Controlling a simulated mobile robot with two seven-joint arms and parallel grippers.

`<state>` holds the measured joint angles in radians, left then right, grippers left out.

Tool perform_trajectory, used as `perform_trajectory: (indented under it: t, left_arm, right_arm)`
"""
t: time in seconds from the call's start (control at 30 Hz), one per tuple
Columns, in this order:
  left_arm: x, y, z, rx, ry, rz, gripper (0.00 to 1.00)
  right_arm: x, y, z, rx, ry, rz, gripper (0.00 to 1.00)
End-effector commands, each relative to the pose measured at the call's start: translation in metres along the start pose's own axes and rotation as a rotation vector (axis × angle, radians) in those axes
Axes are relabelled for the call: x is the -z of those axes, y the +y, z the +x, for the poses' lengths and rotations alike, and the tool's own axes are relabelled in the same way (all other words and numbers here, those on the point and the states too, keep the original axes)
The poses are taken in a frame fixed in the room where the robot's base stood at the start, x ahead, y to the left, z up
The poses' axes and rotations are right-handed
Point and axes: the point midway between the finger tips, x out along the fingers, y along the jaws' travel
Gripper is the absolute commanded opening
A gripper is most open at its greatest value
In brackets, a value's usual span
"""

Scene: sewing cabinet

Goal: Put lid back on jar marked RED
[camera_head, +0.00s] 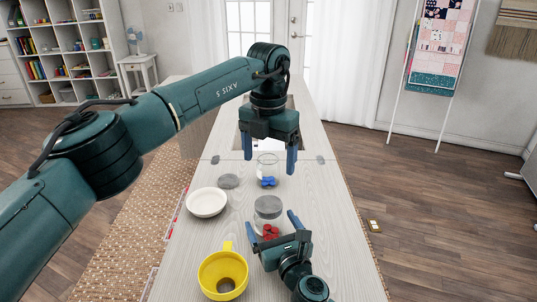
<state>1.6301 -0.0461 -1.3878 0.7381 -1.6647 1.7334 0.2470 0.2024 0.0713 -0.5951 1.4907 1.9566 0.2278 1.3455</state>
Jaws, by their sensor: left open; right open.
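A clear glass jar (268,218) with red pieces (270,232) at its base stands on the table in front. A grey round top shows on it; I cannot tell whether it is a seated lid. A second clear jar (267,167) with blue pieces (268,182) at its base stands farther back. A grey disc, apparently a lid (228,181), lies flat left of it. No marking is readable. My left gripper (269,157) is open, pointing down above the far jar. My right gripper (272,224) is open at the front jar, fingers to either side; contact is unclear.
A white bowl (206,203) stands left of the front jar.

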Motion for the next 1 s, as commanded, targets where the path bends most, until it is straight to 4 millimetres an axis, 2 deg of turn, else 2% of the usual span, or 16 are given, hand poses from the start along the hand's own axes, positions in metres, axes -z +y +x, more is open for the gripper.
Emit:
perform_trajectory:
  t: [0.17,0.27,0.5,0.7,0.83,1.0]
  left_arm:
    - [0.0,0.0,-0.002,0.0,0.0,0.0,0.83]
    - [0.0,0.0,-0.005,0.0,0.0,0.0,0.83]
    - [0.0,0.0,-0.008,0.0,0.0,0.0,0.83]
    - [0.0,0.0,-0.005,0.0,0.0,0.0,0.83]
    - [0.0,0.0,-0.003,0.0,0.0,0.0,0.83]
    - [0.0,0.0,-0.003,0.0,0.0,0.0,0.83]
  right_arm:
    - [0.0,0.0,-0.007,0.0,0.001,0.0,0.9]
    - [0.0,0.0,-0.022,0.0,0.003,0.0,0.9]
    - [0.001,0.0,-0.076,0.0,0.003,0.001,0.9]
    - [0.002,0.0,-0.113,-0.001,0.002,0.0,0.9]
    - [0.001,0.0,-0.126,0.0,0.0,0.001,0.9]
    - [0.0,0.0,-0.132,0.0,0.0,-0.001,0.9]
